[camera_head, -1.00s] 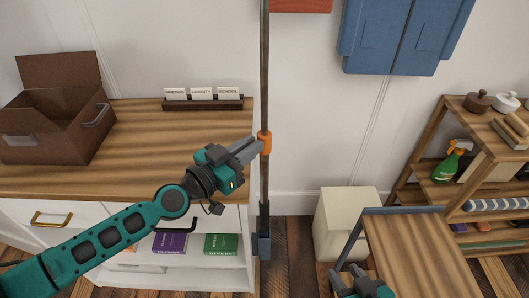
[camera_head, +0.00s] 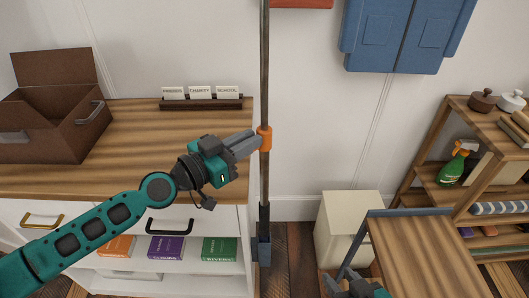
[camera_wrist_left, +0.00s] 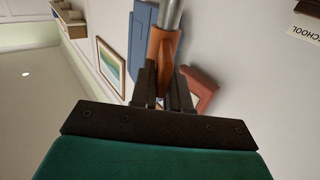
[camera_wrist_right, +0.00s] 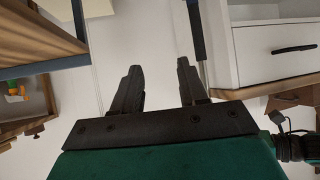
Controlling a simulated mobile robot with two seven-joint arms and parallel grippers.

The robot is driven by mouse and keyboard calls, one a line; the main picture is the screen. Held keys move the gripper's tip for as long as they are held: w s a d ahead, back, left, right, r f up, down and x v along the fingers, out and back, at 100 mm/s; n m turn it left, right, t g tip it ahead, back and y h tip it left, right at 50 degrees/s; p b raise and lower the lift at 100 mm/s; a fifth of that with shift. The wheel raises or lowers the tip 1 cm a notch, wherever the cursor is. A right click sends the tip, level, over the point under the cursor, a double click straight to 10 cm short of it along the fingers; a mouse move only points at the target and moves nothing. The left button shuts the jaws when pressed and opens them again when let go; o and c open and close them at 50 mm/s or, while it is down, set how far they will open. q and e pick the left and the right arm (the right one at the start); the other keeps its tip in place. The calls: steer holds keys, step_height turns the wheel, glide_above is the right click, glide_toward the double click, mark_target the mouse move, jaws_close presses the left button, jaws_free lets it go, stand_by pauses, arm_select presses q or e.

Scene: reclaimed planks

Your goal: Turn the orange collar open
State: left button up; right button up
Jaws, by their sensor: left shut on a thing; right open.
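The orange collar (camera_head: 265,139) sits around a thin vertical pole (camera_head: 265,60) beside the right edge of the wooden counter. My left gripper (camera_head: 257,140) reaches it from the left and is shut on it. In the left wrist view the orange collar (camera_wrist_left: 161,45) shows between the fingertips (camera_wrist_left: 164,95), with the grey pole running through it. The fingers hide part of the collar. My right gripper (camera_wrist_right: 157,75) is open and empty in the right wrist view; only a bit of it shows at the bottom of the head view.
A brown box (camera_head: 60,140) and a card holder (camera_head: 202,104) stand on the counter (camera_head: 150,165). A cream bin (camera_head: 340,225), a wooden-topped cart (camera_head: 415,250) and a shelf (camera_head: 440,180) stand at right. A blue cabinet (camera_head: 405,35) hangs on the wall.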

arm_select(q)
steer(key=shift+w+f+b, duration=0.1)
steer(key=shift+b, duration=0.55)
steer(key=shift+w+a+m+g+h+b, duration=0.1)
steer(key=shift+m+g+h+b, duration=0.45)
steer(key=shift+b, duration=1.2)
arm_select(e)
steer(key=shift+w+a+f, duration=0.15)
steer(key=shift+a+f, duration=0.1)
steer(key=shift+f, duration=0.6)
steer(key=shift+w+a+f, duration=0.15)
steer(key=shift+a+f, duration=0.1)
steer(key=shift+f, duration=0.6)
steer(key=shift+a+f, duration=0.1)
arm_select(q)
steer(key=g+b, duration=0.1)
steer(key=b, duration=0.2)
steer(key=m+g+h+b, duration=0.1)
steer(key=b, duration=0.2)
steer(key=m+g+b, duration=0.1)
steer(key=b, duration=0.3)
steer(key=shift+w+a+h, duration=0.25)
steer(key=shift+w+h, duration=0.1)
arm_select(e)
step_height(320, 180, down, 7)
steer(key=a+y, duration=0.1)
steer(key=shift+w+a+r, duration=0.2)
steer(key=shift+w+a, duration=0.2)
